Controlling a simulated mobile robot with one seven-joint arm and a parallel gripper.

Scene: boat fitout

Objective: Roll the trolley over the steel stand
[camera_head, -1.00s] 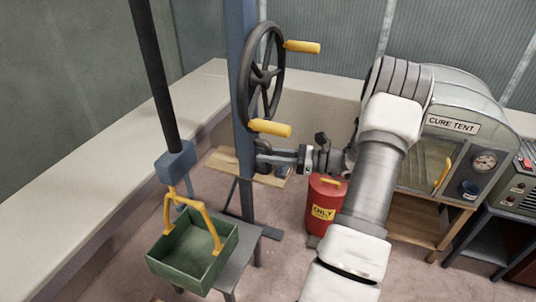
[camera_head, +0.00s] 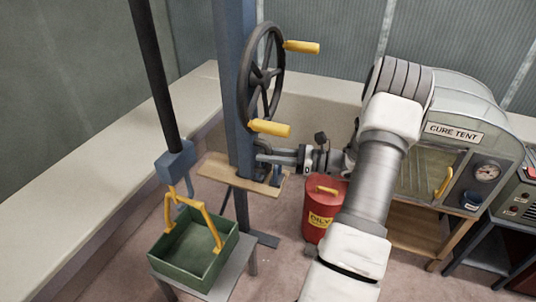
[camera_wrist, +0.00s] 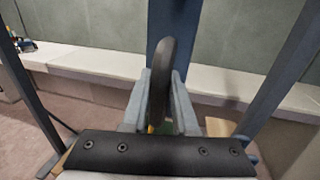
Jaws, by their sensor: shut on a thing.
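The green box (camera_head: 172,262) hangs by its yellow bail from a blue block (camera_head: 176,160) on a black pole. It overlaps the grey steel stand (camera_head: 236,268) in the head view; I cannot tell the gap between them. The trolley itself cannot be made out. The black handwheel (camera_head: 241,88) with two yellow handles is on the blue post (camera_head: 228,35). My gripper (camera_head: 268,155) is just below the wheel, beside the post. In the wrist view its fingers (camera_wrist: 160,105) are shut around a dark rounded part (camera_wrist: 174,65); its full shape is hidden.
A wooden board (camera_head: 213,170) is at the post. A red oily-waste bin (camera_head: 316,205) stands under my arm. The cure tent (camera_head: 475,108) is on a wooden bench at right. A pale ledge (camera_head: 50,211) runs along the left wall.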

